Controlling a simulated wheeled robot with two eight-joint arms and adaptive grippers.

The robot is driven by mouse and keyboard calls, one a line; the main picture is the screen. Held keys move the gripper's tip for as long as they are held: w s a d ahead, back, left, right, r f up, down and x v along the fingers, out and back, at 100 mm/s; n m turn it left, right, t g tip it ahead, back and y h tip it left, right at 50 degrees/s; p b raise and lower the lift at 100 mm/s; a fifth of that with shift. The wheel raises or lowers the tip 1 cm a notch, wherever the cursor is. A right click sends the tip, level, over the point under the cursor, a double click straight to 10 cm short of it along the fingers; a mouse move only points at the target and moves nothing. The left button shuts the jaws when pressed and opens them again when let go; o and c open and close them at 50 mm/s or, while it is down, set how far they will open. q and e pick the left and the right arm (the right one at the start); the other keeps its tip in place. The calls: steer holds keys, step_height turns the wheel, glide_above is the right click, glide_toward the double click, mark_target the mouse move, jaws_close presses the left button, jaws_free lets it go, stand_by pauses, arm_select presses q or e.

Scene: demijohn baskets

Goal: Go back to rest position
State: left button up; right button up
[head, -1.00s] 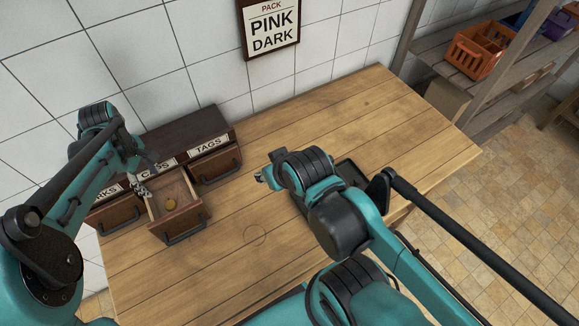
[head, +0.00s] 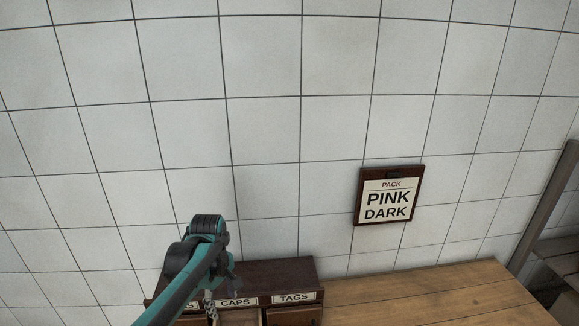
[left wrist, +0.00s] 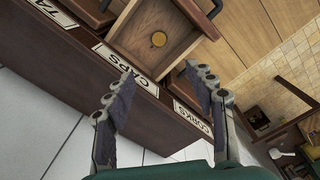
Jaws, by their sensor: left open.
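The dark wooden drawer cabinet (head: 262,274) stands against the tiled wall at the bottom of the head view, with labels CAPS and TAGS readable. My right gripper is out of view.
The wooden table top (head: 430,296) is bare where it shows, right of the cabinet. A framed sign (head: 388,197) reading PACK PINK DARK hangs on the white tiled wall. Shelving (head: 552,240) stands at the far right.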

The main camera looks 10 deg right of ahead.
arm_select(q)
steer(key=s+a+f+m+t+b, duration=0.3)
steer(key=s+f+m+b, duration=0.1)
steer(key=s, duration=0.5)
steer(key=s+a+f+m+t+b, duration=0.3)
steer(key=s+f+m+t+b, duration=0.1)
steer(key=s, duration=0.6)
steer(key=f+m+b, duration=0.1)
steer(key=m+b, duration=0.1)
steer(key=m, duration=0.1)
steer(key=shift+a, duration=0.15)
stand_by(0.7)
